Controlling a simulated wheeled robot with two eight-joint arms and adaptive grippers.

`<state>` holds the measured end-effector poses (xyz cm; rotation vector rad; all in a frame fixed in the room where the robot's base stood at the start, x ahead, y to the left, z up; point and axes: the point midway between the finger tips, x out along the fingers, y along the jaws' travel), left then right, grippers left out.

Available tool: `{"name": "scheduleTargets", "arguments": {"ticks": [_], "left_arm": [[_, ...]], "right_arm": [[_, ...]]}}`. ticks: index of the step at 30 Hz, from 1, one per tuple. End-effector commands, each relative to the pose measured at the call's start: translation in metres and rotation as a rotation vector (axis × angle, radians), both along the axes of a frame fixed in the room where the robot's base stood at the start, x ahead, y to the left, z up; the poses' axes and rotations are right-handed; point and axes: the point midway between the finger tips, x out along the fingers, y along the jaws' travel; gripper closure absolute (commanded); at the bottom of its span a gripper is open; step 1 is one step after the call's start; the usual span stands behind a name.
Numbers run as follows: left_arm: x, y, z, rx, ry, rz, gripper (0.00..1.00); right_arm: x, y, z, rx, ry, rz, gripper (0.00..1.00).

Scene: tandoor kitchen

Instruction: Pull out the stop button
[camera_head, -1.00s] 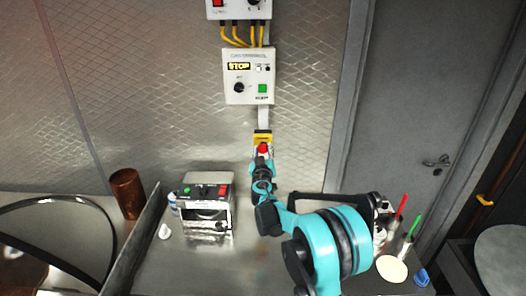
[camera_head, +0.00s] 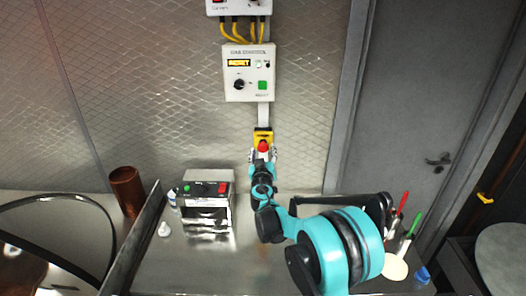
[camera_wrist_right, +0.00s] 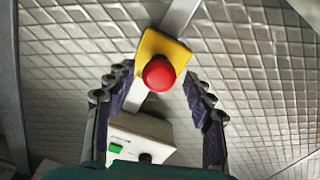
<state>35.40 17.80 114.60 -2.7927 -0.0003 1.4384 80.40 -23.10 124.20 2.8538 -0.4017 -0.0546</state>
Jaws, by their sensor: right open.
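The stop button (camera_head: 263,146) is a red mushroom head on a yellow box (camera_head: 263,134) fixed to the wall below the control panel. In the right wrist view the red button (camera_wrist_right: 159,74) faces the camera, with the yellow box (camera_wrist_right: 172,44) behind it. My right gripper (camera_head: 262,156) is just below and in front of the button. Its open fingers (camera_wrist_right: 159,88) stand on either side of the button, with visible gaps. The control panel (camera_head: 249,85) has a yellow display that appears to read RESET, a black knob and a green button. My left gripper is not in view.
A metal appliance (camera_head: 207,214) with green and red buttons stands on the steel counter, left of my right arm. A copper cup (camera_head: 127,190) is further left. Red- and green-handled tools (camera_head: 409,228) stand at the right. A grey door (camera_head: 430,110) is at right.

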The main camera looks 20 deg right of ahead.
Motion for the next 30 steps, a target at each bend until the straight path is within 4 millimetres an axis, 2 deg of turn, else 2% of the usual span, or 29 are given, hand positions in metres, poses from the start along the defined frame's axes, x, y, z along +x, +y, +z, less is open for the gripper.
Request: {"name": "scheduleTargets", "arguments": {"ticks": [9, 15, 19, 30], "left_arm": [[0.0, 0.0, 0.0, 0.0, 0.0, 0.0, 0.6], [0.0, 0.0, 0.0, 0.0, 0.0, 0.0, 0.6], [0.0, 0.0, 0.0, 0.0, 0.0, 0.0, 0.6], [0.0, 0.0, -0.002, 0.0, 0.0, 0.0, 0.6]], "right_arm": [[-0.068, 0.02, 0.0, 0.0, 0.0, 0.002, 0.47], [-0.095, 0.028, 0.0, 0.0, -0.001, 0.001, 0.47], [-0.102, 0.03, 0.0, 0.0, -0.001, 0.0, 0.47], [-0.106, 0.027, 0.0, 0.004, 0.004, -0.007, 0.47]]}}
